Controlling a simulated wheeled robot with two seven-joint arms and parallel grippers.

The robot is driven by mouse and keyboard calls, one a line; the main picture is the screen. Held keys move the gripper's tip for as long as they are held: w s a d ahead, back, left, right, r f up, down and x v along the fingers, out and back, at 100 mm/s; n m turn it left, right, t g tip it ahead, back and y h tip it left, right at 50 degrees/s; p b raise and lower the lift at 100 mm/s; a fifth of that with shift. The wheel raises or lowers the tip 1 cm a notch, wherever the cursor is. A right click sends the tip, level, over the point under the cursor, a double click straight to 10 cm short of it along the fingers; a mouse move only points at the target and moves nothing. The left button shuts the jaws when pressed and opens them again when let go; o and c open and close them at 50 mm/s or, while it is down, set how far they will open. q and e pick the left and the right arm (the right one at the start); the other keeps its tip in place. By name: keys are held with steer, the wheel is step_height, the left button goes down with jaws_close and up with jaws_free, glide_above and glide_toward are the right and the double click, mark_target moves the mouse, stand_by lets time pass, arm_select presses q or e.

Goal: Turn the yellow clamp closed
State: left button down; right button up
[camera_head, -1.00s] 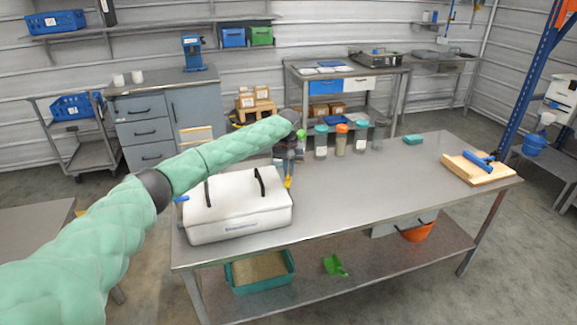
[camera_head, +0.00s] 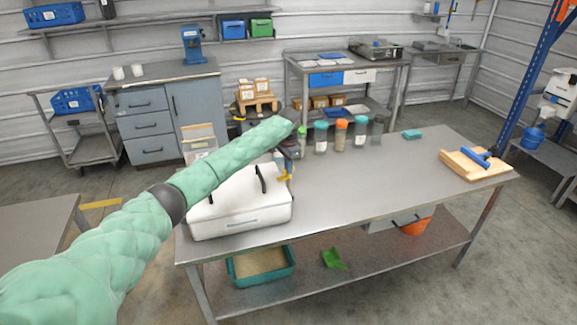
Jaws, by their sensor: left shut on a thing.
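The white hopper box (camera_head: 240,205) with black handles on its lid stands on the left part of the steel table. The yellow clamp (camera_head: 284,177) is at the box's right side, near the back corner, and appears roughly level. My left arm reaches over the box from the left. My left gripper (camera_head: 286,160) is at the clamp, shut on it, and mostly hidden behind the end of my arm. The exact finger contact is too small to see. My right gripper is not in view.
The steel table (camera_head: 360,190) is clear in the middle. Several lidded jars (camera_head: 340,135) stand along its back edge, close to my left gripper. A teal block (camera_head: 412,134) and a wooden board (camera_head: 475,166) with a blue tool lie at the right. A teal tray (camera_head: 262,276) sits below.

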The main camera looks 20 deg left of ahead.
arm_select(q)
steer(key=shift+m, duration=1.1)
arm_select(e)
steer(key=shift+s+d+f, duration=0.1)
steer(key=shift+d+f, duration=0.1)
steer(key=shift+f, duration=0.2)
arm_select(q)
steer(key=shift+r, duration=0.1)
steer(key=c, duration=1.6)
jaws_free()
steer(key=shift+w, duration=0.1)
steer(key=shift+o, duration=0.2)
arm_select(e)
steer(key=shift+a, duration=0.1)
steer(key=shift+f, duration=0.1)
